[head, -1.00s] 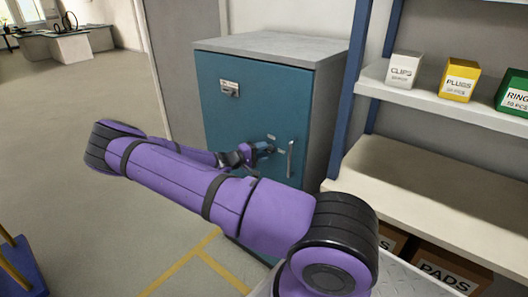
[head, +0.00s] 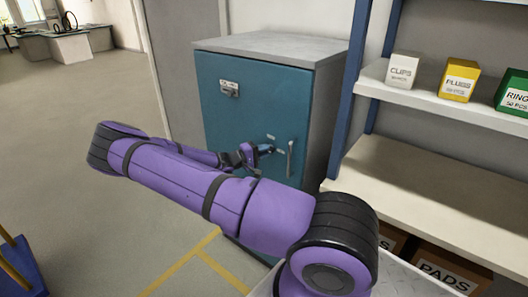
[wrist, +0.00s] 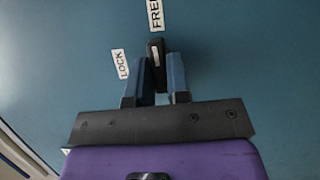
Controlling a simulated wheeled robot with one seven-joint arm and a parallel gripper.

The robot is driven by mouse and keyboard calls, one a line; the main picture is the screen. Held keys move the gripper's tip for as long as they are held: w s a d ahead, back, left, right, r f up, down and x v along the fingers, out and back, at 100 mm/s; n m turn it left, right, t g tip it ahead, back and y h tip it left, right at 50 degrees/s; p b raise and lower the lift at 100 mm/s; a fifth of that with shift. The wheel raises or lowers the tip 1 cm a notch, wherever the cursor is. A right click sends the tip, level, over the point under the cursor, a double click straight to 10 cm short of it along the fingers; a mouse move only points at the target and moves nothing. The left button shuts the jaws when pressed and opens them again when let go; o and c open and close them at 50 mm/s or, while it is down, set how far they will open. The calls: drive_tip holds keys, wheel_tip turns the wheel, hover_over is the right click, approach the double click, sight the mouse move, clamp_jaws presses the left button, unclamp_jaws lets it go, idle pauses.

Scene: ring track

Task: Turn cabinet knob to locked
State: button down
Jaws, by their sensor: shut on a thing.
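The teal cabinet (head: 228,128) stands ahead, its door closed. Its black knob (wrist: 156,52) shows in the wrist view between the blue fingertips of my gripper (wrist: 160,78). My gripper is shut on the knob. The knob's free end points up at the FREE label (wrist: 155,15). The LOCK label (wrist: 120,64) is to the left of the fingers. In the head view my gripper (head: 263,151) is at the door, left of the handle; the knob is too small and covered to make out there.
A vertical door handle (head: 290,158) is close to the right of my gripper. A nameplate with a small fitting (head: 229,88) is higher on the door. Shelves at the right hold a white CLIPS box (head: 402,70), a yellow box (head: 459,80) and a green box (head: 513,92). Open floor lies left.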

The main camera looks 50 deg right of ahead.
drive_tip(key=shift+s+f+n+t+h, duration=0.15)
drive_tip(key=shift+n+t+h, duration=0.9)
drive_tip(key=shift+n, duration=2.55)
drive_tip(key=shift+s+f+n+t+h, duration=0.1)
drive_tip(key=shift+n+t+h, duration=0.9)
drive_tip(key=shift+n, duration=2.6)
drive_tip(key=shift+s+f+n+t+h, duration=0.15)
drive_tip(key=shift+n+t+h, duration=0.3)
drive_tip(key=shift+n+t, duration=2.15)
drive_tip(key=n+g, duration=0.1)
drive_tip(key=n, duration=0.1)
drive_tip(key=shift+n+g, duration=0.3)
drive_tip(key=shift+g, duration=0.05)
drive_tip(key=c, duration=1.1)
unclamp_jaws()
drive_tip(key=shift+w, duration=0.1)
drive_tip(key=v, duration=1)
drive_tip(key=shift+a+f, duration=0.15)
drive_tip(key=shift+a, duration=0.2)
